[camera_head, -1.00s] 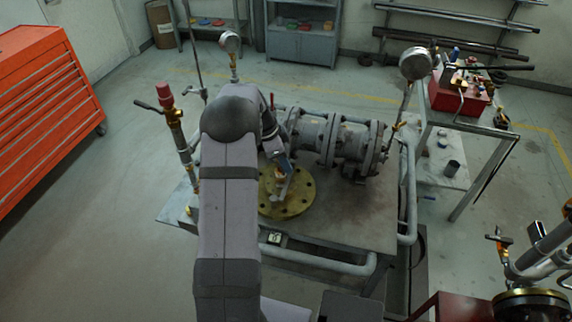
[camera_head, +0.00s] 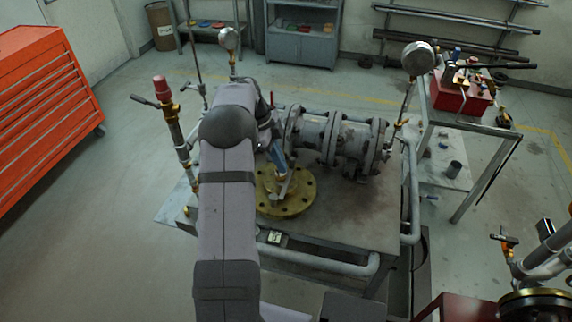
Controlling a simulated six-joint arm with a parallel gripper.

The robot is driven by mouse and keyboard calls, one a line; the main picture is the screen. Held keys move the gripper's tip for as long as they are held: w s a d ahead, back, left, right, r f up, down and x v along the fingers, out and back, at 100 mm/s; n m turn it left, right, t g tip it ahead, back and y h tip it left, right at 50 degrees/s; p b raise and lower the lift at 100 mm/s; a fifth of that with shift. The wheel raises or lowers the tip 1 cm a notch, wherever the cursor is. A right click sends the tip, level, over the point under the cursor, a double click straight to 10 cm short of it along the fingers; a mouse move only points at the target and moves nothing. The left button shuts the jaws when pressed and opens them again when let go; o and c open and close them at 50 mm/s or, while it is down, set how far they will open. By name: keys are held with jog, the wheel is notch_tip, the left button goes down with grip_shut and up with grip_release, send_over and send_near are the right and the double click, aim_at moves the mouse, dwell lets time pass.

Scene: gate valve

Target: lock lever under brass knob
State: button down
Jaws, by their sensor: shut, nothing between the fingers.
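A round brass-coloured flange (camera_head: 300,196) with bolt holes lies on the bench, just right of my arm. A small pale upright part (camera_head: 284,189) stands near its middle; I cannot tell whether it is the lever. My gripper (camera_head: 281,170) points down at the flange, close above or beside this part. It is shut with nothing in it. The brass knob cannot be made out with certainty; my gripper and arm cover part of that area. I cannot tell whether the gripper touches anything.
A grey flanged valve body (camera_head: 345,140) lies behind and right of the flange. A pipe with a red cap (camera_head: 161,86) stands left of my arm. A grey pipe rail (camera_head: 320,262) runs along the bench front. The bench (camera_head: 355,215) is bare at right.

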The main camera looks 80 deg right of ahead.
jog(key=m, duration=0.1)
jog(key=w+m+y, duration=0.1)
jog(key=m, duration=0.1)
jog(key=shift+w+a+m, duration=0.1)
jog(key=shift+m, duration=0.2)
jog(key=shift+p, duration=0.3)
jog(key=shift+s+d+p, duration=0.4)
jog(key=shift+s+d, duration=0.1)
jog(key=shift+s, duration=0.15)
jog(key=shift+s, duration=0.1)
jog(key=s+b, duration=0.2)
jog(key=s, duration=0.2)
jog(key=b+v, duration=0.1)
jog(key=v, duration=0.9)
jog(key=shift+w+a, duration=0.15)
jog(key=shift+a, duration=0.3)
